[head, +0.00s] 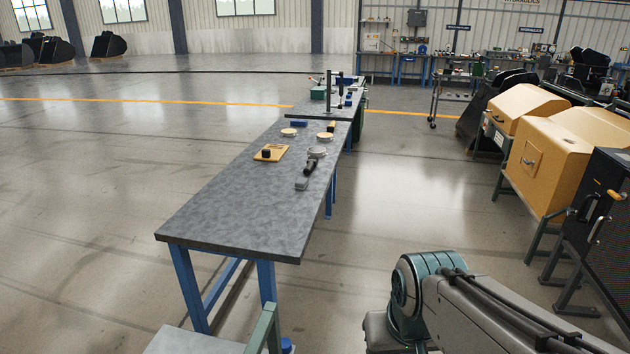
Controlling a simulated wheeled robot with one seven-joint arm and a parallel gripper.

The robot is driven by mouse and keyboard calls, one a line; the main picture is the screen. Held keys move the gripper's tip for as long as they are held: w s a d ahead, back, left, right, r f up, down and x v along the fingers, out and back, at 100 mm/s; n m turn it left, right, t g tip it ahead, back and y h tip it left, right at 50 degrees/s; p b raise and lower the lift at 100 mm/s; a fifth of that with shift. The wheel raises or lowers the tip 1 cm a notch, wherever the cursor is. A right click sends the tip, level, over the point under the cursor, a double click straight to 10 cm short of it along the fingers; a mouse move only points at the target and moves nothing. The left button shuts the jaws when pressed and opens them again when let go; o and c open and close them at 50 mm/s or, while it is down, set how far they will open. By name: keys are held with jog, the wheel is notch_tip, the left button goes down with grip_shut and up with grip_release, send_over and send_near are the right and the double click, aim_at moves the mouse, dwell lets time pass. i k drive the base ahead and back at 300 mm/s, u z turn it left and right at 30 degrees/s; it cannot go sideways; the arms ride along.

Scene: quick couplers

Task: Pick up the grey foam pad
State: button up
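A small grey block (302,184) lies on the grey-topped workbench (235,215), near its right edge. It may be the grey foam pad, but it is too small to be sure. A black object (310,167) lies right behind it; I cannot tell whether they touch. My arm shows at the lower right, well apart from the bench top. My gripper is out of view, so whether it holds anything is hidden.
Behind the block are a pale grey round piece (317,152), a yellow board with a black knob (271,153) and two cream discs (289,132) (325,136). The bench's near end is bare. Yellow machines (560,150) stand right; open floor lies between.

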aim_at(302, 182)
jog(key=z, duration=0.4)
jog(key=k, duration=0.45)
jog(key=z, duration=0.65)
jog(key=i, duration=1.4)
jog(key=u, duration=0.2)
jog(key=i, duration=1.6)
jog(key=u, duration=1.4)
jog(key=i, duration=1)
jog(key=u, duration=1.1)
jog(key=i, duration=0.3)
jog(key=u, duration=0.2)
